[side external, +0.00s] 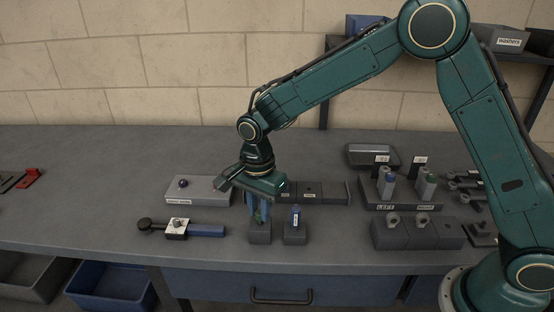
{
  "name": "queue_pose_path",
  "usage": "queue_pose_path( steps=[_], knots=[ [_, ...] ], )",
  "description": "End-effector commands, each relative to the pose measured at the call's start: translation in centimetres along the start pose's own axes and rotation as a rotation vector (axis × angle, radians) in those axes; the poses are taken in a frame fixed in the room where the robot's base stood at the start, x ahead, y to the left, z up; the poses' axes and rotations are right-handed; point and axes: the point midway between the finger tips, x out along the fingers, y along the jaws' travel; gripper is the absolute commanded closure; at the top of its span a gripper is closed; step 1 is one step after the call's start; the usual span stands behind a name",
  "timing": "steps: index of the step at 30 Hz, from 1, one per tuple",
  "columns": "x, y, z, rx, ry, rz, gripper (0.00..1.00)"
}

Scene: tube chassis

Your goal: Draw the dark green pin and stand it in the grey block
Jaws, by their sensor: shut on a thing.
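My gripper (258,215) points down over a small dark block (260,233) near the bench's front. It is shut on a narrow greenish piece, seemingly the dark green pin, mostly hidden by the fingers. I cannot tell whether the pin's lower end is still inside the small block. A light grey block (190,197) with a front label lies left of my gripper, with a dark round knob on top; its right end is partly covered by my gripper. Which block the task calls grey is unclear.
A second small block (294,236) with a blue piece (296,215) stands close right. A clamp-like tool with a blue handle (205,230) lies left. A dark long block (320,193) is behind. Labelled blocks with upright pieces (387,184) stand right. The bench's left middle is clear.

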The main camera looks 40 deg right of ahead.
Motion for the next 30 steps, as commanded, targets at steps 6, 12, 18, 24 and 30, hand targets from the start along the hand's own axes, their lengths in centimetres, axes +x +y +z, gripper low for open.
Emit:
queue_pose_path(
  steps=[6,12,18,24,30],
  knots=[
    [0.5,0.0,0.0,0.0,0.0,0.001,1.0],
    [0.9,0.0,0.0,0.0,0.0,0.001,1.0],
    [1.3,0.0,0.0,0.0,0.0,0.0,1.0],
    [1.5,0.0,0.0,0.0,0.0,0.0,1.0],
    [1.5,0.0,0.0,0.0,0.0,0.0,0.55]
  ],
)
